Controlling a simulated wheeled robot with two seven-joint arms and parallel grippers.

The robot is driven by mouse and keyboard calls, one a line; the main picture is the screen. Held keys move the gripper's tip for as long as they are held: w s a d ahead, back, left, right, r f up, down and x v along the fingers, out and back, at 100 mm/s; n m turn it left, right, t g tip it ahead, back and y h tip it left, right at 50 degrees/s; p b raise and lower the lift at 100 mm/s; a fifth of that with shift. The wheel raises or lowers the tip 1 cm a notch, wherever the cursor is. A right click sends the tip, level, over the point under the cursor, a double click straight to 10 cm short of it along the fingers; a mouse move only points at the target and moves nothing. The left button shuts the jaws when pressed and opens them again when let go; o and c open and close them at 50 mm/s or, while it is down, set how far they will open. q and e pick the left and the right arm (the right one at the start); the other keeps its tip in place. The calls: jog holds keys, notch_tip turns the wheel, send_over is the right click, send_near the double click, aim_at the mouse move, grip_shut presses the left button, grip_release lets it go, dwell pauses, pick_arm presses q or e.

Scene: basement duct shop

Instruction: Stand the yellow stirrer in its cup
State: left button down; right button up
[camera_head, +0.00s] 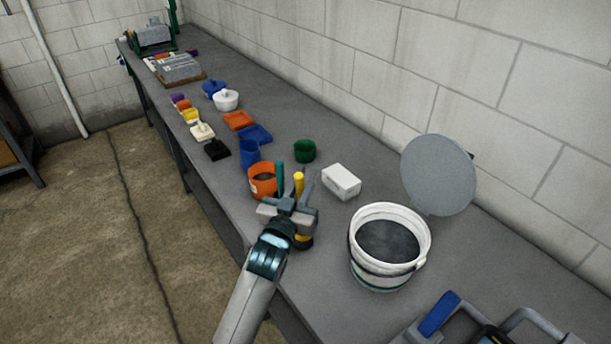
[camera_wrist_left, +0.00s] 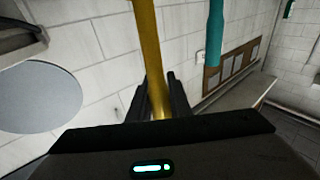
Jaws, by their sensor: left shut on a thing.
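The yellow stirrer (camera_head: 298,184) is held upright between the fingers of my left gripper (camera_head: 292,200), near the bench's front edge. In the left wrist view the yellow shaft (camera_wrist_left: 149,45) runs up between the two dark fingers (camera_wrist_left: 158,95). Below the gripper is a dark round thing with a yellow patch (camera_head: 304,239), mostly hidden, so I cannot tell whether it is the cup or whether the stirrer's lower end is in it. A teal stick (camera_head: 280,176) stands close by, also in the left wrist view (camera_wrist_left: 215,35). My right gripper is not in view.
An orange cup (camera_head: 258,187) is just left of the gripper, with blue (camera_head: 250,153) and green (camera_head: 304,151) cups behind. A white box (camera_head: 341,181) and a white bucket (camera_head: 357,262) stand to the right. A grey disc (camera_head: 438,174) leans near the wall.

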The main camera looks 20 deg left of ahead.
pick_arm(q)
jog(key=shift+f+b, duration=0.5)
jog(key=shift+f, duration=0.5)
jog(key=c, duration=1.5)
grip_release()
jog(key=shift+c, duration=0.2)
jog(key=s+f+b, duration=0.2)
jog(key=s+b, duration=0.3)
jog(key=s, duration=1.2)
jog(key=shift+s+a+b, duration=0.15)
jog(key=shift+a+b, duration=0.2)
jog(key=shift+a, duration=0.05)
